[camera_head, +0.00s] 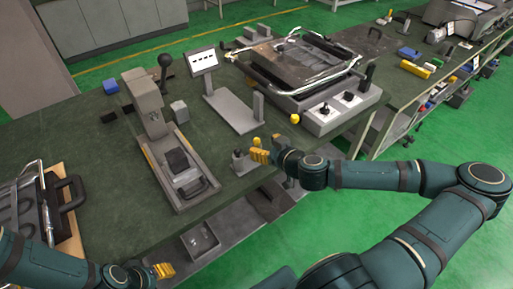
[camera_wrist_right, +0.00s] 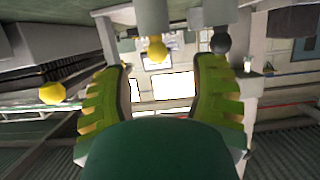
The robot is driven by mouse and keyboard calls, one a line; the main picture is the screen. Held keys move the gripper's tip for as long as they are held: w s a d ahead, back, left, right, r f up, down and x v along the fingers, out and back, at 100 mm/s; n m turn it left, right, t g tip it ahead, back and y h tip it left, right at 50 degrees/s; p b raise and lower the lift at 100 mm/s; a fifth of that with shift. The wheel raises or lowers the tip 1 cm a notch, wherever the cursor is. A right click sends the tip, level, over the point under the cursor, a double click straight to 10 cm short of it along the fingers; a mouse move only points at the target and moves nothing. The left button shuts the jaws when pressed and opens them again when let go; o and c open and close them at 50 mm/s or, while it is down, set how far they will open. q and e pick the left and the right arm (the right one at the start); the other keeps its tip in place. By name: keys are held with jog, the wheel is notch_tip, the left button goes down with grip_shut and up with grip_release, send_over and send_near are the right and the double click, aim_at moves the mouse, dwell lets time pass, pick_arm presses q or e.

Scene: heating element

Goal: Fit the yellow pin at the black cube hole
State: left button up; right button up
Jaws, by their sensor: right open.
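A yellow ball-topped pin (camera_head: 256,141) stands by the front edge of the green workbench, partly hidden behind my right gripper (camera_head: 262,156). In the right wrist view, the yellow ball (camera_wrist_right: 157,49) with its grey body lies beyond and between the fingers of the right gripper (camera_wrist_right: 160,98). The fingers are apart, with no contact visible. A black block (camera_head: 178,160), likely the black cube, sits on a grey fixture to the left; its hole cannot be made out. My left gripper (camera_head: 163,270) is low at the left, apart from these; its opening is unclear.
A grey block with a dark knob (camera_head: 239,158) stands just left of my right gripper. A heating unit (camera_head: 320,112) with another yellow ball (camera_head: 294,118) stands behind it. A grey stand (camera_head: 232,106) is further back. Bare bench lies between fixture and stand.

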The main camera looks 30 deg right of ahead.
aim_at(259, 142)
jog(key=shift+d+b+x, duration=0.2)
jog(key=shift+b+x, duration=0.5)
jog(key=shift+x, duration=1.95)
jog(key=shift+f, duration=0.1)
jog(key=shift+s, duration=0.1)
jog(key=shift+c, duration=0.2)
grip_shut()
